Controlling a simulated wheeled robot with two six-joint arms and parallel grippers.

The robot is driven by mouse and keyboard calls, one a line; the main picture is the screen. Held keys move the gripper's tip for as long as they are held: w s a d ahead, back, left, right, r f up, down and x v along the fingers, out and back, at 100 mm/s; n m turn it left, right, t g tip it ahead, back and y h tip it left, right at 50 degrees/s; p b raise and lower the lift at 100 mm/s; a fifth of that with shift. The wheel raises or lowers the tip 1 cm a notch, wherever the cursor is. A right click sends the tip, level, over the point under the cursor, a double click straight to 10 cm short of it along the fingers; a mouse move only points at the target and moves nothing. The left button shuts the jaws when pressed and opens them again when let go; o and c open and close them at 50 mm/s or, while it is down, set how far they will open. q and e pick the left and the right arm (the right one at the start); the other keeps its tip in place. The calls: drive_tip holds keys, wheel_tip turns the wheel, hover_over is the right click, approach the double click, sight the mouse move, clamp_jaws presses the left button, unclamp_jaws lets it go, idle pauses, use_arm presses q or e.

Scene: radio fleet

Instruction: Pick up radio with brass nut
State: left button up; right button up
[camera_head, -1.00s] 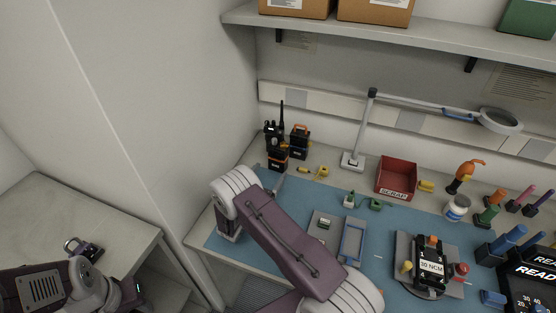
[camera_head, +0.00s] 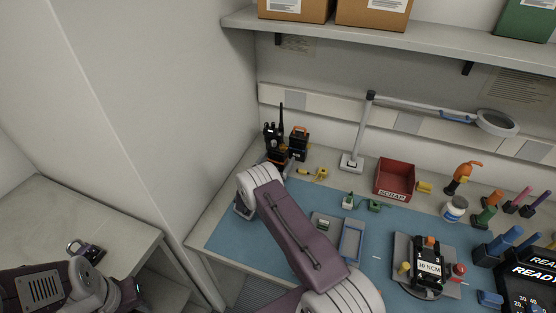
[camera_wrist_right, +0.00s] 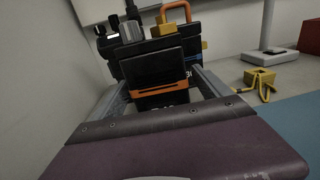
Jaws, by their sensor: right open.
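A black radio (camera_head: 271,136) with an antenna and top knobs stands at the back left of the bench, in an orange-trimmed base. In the right wrist view, a black body with an orange band (camera_wrist_right: 160,68) lies between my open right gripper's fingers (camera_wrist_right: 160,88); I cannot tell whether they touch it. In the head view my right arm hides part of the radio's base and most of the gripper.
A black unit with an orange handle (camera_head: 299,144) stands right beside the radio. Yellow parts (camera_head: 320,174), a lamp stand (camera_head: 352,161) and a red scrap bin (camera_head: 394,178) are farther right. The wall is close on the left. The blue mat's (camera_head: 225,234) left end is clear.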

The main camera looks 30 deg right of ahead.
sight(275, 154)
drive_tip(key=shift+r, duration=0.1)
drive_tip(key=c, duration=1.8)
drive_tip(key=shift+r, duration=0.9)
drive_tip(key=shift+c, duration=0.2)
wheel_tip(275, 154, up, 2)
drive_tip(key=shift+r, duration=0.1)
drive_tip(key=s+d+r, duration=0.4)
drive_tip(key=s+r, duration=0.3)
drive_tip(key=s, duration=0.3)
drive_tip(key=shift+s+d, duration=0.25)
drive_tip(key=shift+s, duration=0.1)
